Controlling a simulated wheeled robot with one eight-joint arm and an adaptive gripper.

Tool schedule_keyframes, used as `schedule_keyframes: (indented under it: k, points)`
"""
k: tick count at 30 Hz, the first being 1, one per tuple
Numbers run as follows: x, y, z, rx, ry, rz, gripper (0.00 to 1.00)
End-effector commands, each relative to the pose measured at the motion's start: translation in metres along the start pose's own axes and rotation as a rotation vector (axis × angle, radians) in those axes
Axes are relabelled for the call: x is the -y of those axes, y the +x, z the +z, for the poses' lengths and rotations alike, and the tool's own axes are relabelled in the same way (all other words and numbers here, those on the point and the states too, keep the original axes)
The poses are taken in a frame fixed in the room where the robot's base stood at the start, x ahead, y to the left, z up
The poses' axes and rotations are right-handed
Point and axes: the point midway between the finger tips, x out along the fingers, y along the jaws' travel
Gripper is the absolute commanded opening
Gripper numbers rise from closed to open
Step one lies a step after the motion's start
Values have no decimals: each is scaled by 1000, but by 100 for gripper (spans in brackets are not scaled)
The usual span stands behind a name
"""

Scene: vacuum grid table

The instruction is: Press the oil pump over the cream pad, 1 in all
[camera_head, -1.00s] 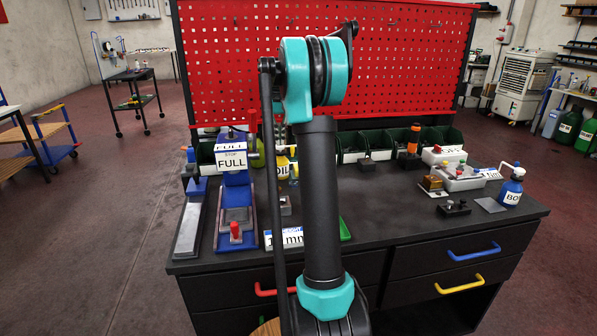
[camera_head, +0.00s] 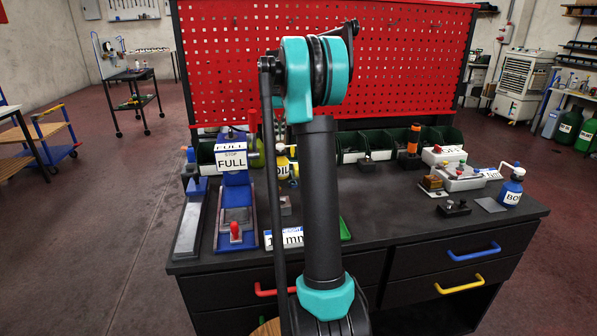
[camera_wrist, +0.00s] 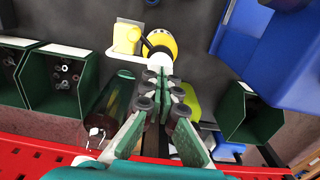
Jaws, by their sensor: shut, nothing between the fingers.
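The yellow oil bottle (camera_head: 282,168), marked OIL, stands near the back of the bench, partly behind my arm in the head view. In the wrist view I see the oil pump bottle (camera_wrist: 161,42) from above, with a dark ring and a pale pump head. A pale yellow, cream-like patch (camera_wrist: 126,38) lies beside it; I cannot tell surely whether it is the cream pad. My gripper (camera_wrist: 162,82) is shut and empty, its fingertips close to the pump head. I cannot tell whether they touch it. The gripper is hidden in the head view.
Green bins (camera_wrist: 55,75) line the back below the red pegboard (camera_head: 400,60). A blue fixture with a FULL sign (camera_head: 231,162) stands left of the oil bottle. A blue bottle (camera_head: 511,188) stands at the right.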

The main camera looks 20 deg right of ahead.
Motion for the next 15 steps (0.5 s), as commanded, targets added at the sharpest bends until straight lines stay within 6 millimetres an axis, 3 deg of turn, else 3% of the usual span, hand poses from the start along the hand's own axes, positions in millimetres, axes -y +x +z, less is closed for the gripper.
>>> schedule_keyframes:
  k: [15]
  points:
    - [0, -46, 0, 0, 0, 0, 0]
